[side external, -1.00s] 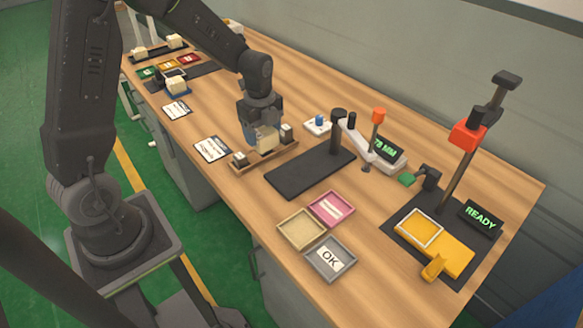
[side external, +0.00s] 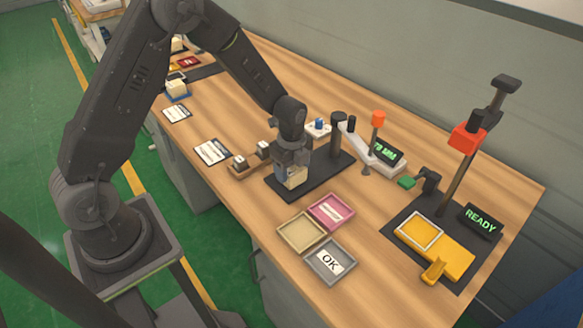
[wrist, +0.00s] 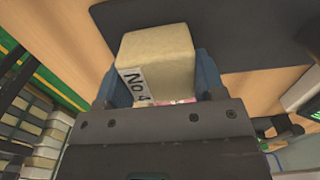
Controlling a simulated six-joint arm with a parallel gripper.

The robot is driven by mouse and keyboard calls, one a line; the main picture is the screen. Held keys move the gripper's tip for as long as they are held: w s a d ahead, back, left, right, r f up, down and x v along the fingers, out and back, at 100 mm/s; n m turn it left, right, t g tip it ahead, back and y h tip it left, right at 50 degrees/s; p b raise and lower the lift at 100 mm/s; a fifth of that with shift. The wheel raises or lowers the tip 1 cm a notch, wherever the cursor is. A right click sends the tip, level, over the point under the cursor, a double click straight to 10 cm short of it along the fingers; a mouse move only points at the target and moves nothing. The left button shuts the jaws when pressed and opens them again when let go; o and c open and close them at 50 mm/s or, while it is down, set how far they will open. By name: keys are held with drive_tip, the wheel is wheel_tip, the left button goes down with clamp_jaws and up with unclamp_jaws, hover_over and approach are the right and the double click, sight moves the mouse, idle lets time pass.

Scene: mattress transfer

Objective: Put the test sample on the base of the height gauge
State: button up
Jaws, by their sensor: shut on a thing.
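The test sample, a pale cream foam block (side external: 296,179) with a "No 4" label, is held in my gripper (side external: 292,172). The wrist view shows the block (wrist: 158,62) between the blue jaw pads, with its label toward me. It is over the dark flat plate (side external: 335,172) with a dark post beside it; I cannot tell whether it touches the plate. A white arm, an orange-topped rod (side external: 378,120) and a green-lit display (side external: 386,151) stand beside that plate. I take this instrument as the height gauge, but no name is readable on it.
Beige (side external: 301,230), pink (side external: 331,211) and grey "OK" (side external: 330,262) trays lie in front. A tall stand with a red head (side external: 467,137), yellow base and "READY" display is at right.

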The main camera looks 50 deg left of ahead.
drive_tip(key=shift+f, duration=0.1)
drive_tip(key=o, duration=0.9)
drive_tip(key=s+d+r+n+t, duration=0.1)
drive_tip(key=s+r+n, duration=0.1)
drive_tip(key=r, duration=0.8)
drive_tip(key=s+r+n, duration=0.2)
drive_tip(key=r, duration=0.7)
drive_tip(key=shift+s+d+r+n+t, duration=0.65)
drive_tip(key=shift+s+r+n, duration=0.65)
drive_tip(key=shift+s+n, duration=1.35)
drive_tip(key=shift+s+d+r+n+t, duration=0.3)
drive_tip(key=shift+s+r+n+t, duration=0.8)
drive_tip(key=shift+s+n, duration=1.55)
drive_tip(key=shift+s+d+r+n+t, duration=0.55)
drive_tip(key=shift+s+r+n, duration=1.05)
drive_tip(key=shift+s, duration=1.95)
